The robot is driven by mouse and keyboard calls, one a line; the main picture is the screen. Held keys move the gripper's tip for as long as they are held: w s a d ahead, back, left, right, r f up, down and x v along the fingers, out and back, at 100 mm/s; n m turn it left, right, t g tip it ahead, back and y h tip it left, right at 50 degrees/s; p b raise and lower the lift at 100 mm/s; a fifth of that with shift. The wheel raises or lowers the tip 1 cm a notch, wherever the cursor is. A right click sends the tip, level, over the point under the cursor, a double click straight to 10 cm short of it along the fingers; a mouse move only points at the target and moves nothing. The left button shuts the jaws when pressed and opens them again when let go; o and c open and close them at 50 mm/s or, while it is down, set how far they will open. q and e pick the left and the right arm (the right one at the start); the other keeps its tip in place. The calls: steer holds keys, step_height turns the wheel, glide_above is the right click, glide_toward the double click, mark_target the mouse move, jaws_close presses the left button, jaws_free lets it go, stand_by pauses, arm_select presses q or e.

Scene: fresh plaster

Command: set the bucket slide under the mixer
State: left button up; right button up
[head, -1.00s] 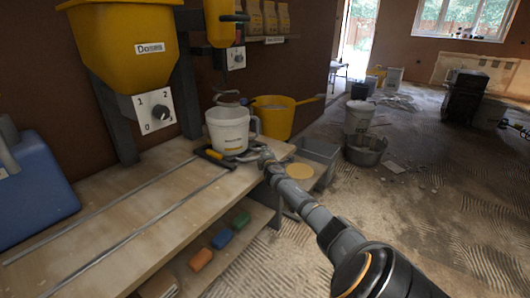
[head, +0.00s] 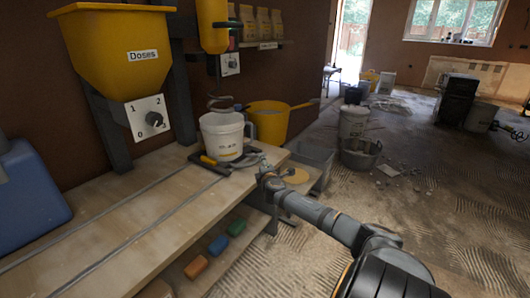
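The bucket slide (head: 208,165), a dark frame with a yellow grip, sits at the far end of the bench's rails. A white bucket (head: 221,142) with a handle and a label stands upright on it. The mixer (head: 213,25), a yellow housing on a dark post, hangs above, its grey spiral whisk (head: 222,104) just over the bucket's rim. My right gripper (head: 260,164) is at the bench's far right corner, just right of the bucket and slide. Its fingers are too small to tell open from shut, or whether they touch the slide. My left gripper is out of view.
A yellow hopper (head: 115,50) marked Doses, with a dial box (head: 148,119), stands left. A blue container (head: 28,195) is at the left edge. A yellow tub (head: 268,122) stands behind the bucket. Coloured blocks (head: 218,244) lie on the lower shelf. The floor at right is largely open.

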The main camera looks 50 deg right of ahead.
steer(key=shift+v, duration=2.6)
